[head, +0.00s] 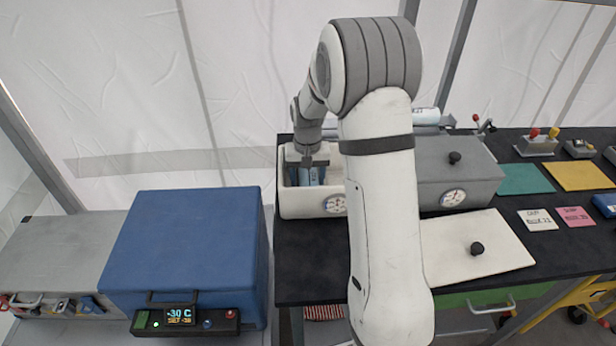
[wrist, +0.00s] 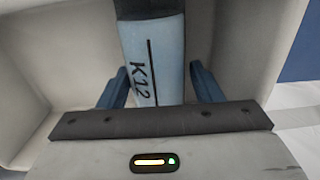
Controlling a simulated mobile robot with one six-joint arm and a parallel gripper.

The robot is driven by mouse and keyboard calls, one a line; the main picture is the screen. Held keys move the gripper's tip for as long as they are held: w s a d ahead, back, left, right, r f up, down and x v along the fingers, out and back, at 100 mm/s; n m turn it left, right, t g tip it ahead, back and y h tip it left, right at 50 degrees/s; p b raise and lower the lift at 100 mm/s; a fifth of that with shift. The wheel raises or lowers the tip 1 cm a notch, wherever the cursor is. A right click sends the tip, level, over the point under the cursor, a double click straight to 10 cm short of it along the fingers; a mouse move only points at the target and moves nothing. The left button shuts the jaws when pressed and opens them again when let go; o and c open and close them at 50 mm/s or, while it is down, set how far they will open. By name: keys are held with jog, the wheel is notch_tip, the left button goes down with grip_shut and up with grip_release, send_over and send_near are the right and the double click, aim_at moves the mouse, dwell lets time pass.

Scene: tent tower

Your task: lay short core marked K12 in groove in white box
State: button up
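The short core marked K12 (wrist: 158,62) is pale blue with a dark band at its far end and a black line along it. It lies low inside the white box (head: 290,202), whose pale inner walls surround it in the wrist view (wrist: 60,60). My gripper (head: 311,178) reaches down into the box. Its blue fingers stand either side of the core in the wrist view (wrist: 160,85). The left finger is close against the core, and a thin gap shows at the right finger. The groove under the core is hidden.
A pale lid (head: 478,262) with a black knob lies on the black bench at right. A closed grey box (head: 452,178) stands right of the white box. A blue freezer (head: 185,240) reading -30 C stands at left. Other cores (head: 426,115) lie behind.

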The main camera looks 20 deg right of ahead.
jog(key=shift+o, duration=0.7)
jog(key=shift+s+d+f, duration=0.1)
jog(key=shift+s+f, duration=0.05)
jog(key=shift+f, duration=0.05)
jog(key=shift+d, duration=0.15)
jog(key=shift+r, duration=0.1)
notch_tip(320, 180, up, 7)
jog(key=shift+r+b, duration=0.2)
jog(key=shift+b, duration=0.25)
jog(key=shift+r, duration=0.1)
